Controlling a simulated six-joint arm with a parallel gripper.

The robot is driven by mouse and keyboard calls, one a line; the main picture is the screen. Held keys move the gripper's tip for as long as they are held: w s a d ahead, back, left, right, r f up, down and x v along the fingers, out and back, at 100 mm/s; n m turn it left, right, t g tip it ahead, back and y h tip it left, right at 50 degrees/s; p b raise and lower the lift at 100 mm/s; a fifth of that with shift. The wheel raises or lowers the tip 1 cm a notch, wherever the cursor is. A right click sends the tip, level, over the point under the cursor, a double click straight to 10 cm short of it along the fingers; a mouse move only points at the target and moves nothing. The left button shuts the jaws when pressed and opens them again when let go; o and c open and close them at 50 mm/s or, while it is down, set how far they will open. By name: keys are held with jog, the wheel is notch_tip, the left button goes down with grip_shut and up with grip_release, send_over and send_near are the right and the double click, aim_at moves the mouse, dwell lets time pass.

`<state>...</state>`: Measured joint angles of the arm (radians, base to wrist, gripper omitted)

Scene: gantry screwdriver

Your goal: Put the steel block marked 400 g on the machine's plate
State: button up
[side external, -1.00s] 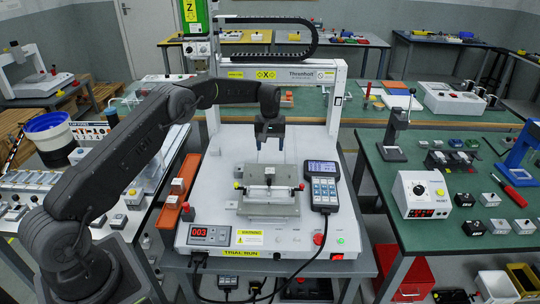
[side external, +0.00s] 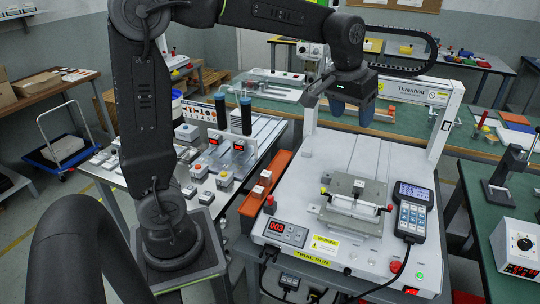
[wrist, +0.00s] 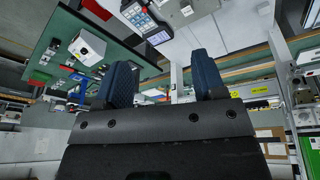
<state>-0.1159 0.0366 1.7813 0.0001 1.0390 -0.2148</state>
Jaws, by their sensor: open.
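My gripper (side external: 352,112) hangs above the back of the white machine, its two blue fingers apart and nothing visible between them. It also shows open and empty in the wrist view (wrist: 165,82). The machine's grey metal plate (side external: 335,218), with a clamp-like fixture and a white roller on it, lies on the machine's bed, below and in front of my gripper. I cannot pick out the steel block marked 400 g; no such marking is legible. Small grey blocks (side external: 224,181) stand on the left bench, their markings too small to read.
A control pendant (side external: 412,212) lies right of the plate. An orange rail (side external: 268,185) runs along the machine's left side. The machine's gantry (side external: 415,88) stands behind my gripper. A white control box (side external: 515,245) stands on the green bench at the right.

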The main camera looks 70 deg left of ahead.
jog(key=s+d+f+m+t, duration=0.1)
jog(key=s+d+m, duration=0.1)
jog(key=s, duration=0.8)
jog(key=s+d+f+m+t, duration=0.1)
jog(key=s+d+f, duration=0.1)
jog(key=s, duration=0.8)
jog(key=shift+s+d+m, duration=0.25)
jog(key=shift+d+m, duration=0.15)
dwell(0.7)
